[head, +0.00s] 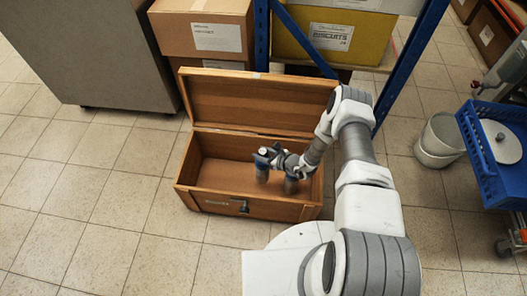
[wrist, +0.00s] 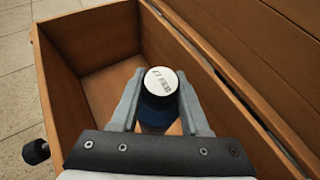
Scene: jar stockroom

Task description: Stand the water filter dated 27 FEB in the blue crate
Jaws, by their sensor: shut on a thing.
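My gripper (head: 264,158) is inside the open wooden chest, low between its walls. In the wrist view, my gripper (wrist: 160,98) is shut on a water filter (wrist: 161,82), a dark blue cylinder with a white top, held upright between the two fingers. The printing on its top is turned round; it looks like a 27, and the month is too small to read. Whether its base touches the chest floor is hidden. The blue crate (head: 484,158) stands at the right edge of the head view, well away from my gripper, and is partly cut off.
The wooden chest (head: 225,206) has its lid (head: 250,100) raised at the back. Blue shelf posts (head: 410,62) rise behind the chest. Floor left is clear.

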